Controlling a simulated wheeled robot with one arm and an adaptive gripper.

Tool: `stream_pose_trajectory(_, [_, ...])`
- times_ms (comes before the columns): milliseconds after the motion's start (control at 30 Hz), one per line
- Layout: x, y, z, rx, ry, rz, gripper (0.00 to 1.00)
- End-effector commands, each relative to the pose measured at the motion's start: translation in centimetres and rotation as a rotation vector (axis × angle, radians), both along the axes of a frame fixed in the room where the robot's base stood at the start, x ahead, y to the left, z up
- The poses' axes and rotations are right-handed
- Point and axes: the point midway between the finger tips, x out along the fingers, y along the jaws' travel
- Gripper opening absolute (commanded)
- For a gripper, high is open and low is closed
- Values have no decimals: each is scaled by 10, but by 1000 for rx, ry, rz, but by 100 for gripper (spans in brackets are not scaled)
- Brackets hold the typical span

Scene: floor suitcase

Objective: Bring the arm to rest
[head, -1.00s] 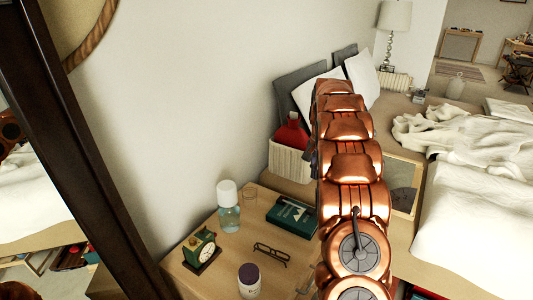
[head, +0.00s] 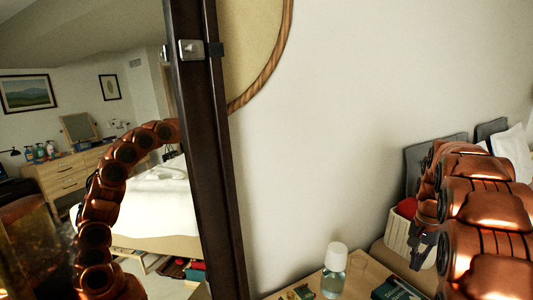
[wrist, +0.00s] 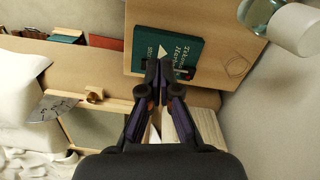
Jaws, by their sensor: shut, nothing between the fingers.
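My gripper (wrist: 158,70) shows in the wrist view with its dark fingers together and nothing between them. In that view its tips overlap a teal book (wrist: 165,42) on the wooden nightstand (wrist: 205,68); I cannot tell the gap between them. In the head view my copper arm stands at the right edge, and part of the dark gripper (head: 425,245) shows beside it, in front of the white basket (head: 398,232). The fingertips are not clear there.
A bottle with a white cap (head: 335,270) stands on the nightstand, with a small clock (head: 298,293) cut off at the frame's bottom. A dark-framed mirror (head: 205,130) at left reflects my arm and the room. Pillows (head: 512,150) lie at far right.

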Motion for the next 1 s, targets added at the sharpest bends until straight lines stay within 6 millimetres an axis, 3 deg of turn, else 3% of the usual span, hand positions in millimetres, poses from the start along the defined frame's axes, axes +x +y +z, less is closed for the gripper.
stream_pose_trajectory(400, [-56, 94, 23, 18, 41, 197, 0])
stream_pose_trajectory(667, [-99, 145, 29, 31, 62, 324, 0])
stream_pose_trajectory(1000, [-167, 202, 28, 51, 95, 497, 0])
